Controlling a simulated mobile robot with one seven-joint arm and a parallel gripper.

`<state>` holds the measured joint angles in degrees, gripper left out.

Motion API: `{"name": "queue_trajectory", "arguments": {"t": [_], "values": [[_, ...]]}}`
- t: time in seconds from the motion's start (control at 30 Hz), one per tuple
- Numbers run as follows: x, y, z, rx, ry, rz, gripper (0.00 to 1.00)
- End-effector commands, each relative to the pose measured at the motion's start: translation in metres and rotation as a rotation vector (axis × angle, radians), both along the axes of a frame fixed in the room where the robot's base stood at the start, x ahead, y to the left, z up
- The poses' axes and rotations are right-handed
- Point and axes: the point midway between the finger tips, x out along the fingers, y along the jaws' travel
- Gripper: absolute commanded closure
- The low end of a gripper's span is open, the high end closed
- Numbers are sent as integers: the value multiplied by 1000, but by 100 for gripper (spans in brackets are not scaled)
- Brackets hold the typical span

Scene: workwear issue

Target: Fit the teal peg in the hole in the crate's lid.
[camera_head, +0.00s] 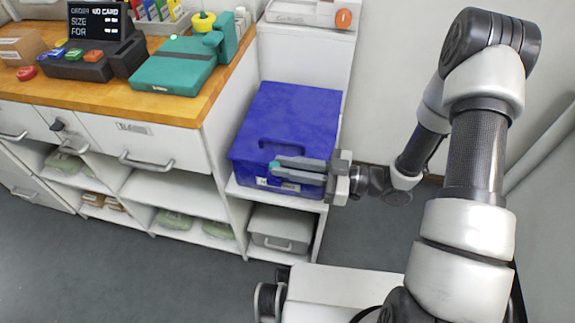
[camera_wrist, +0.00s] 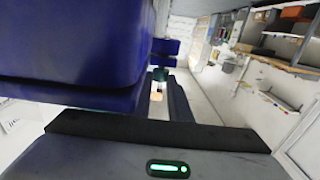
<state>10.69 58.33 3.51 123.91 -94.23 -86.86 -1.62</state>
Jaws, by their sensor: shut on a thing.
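The blue crate (camera_head: 290,115) sits on a white shelf. Its lid faces up and has a darker recess near the front; I cannot make out a round hole. My gripper (camera_head: 279,168) reaches in from the right, level, with its fingers over the crate's front side. It is shut on the teal peg (camera_head: 273,168), of which only a small end shows at the fingertips. In the wrist view, the peg (camera_wrist: 161,75) shows between the fingertips, and the blue crate (camera_wrist: 70,45) fills the upper left, close by. Whether gripper or peg touches the crate is unclear.
A wooden counter (camera_head: 120,105) at left holds a teal case (camera_head: 175,68), a dark order display (camera_head: 95,20) and other items. A grey bin (camera_head: 280,230) stands on the shelf below the crate. A white wall rises behind. Grey floor is clear at lower left.

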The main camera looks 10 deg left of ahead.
Motion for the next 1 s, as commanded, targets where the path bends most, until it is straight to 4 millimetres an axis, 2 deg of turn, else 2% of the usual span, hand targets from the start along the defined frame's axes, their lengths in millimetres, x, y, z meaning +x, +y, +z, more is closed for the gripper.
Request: {"name": "queue_trajectory", "arguments": {"t": [0.3, 0.33, 0.43, 1.0], "values": [[0, 0, -2, 0, 0, 0, 100], [0, 0, -2, 0, 0, 0, 78], [0, 0, -2, 0, 0, 0, 61], [0, 0, -2, -1, 1, 1, 61]]}}
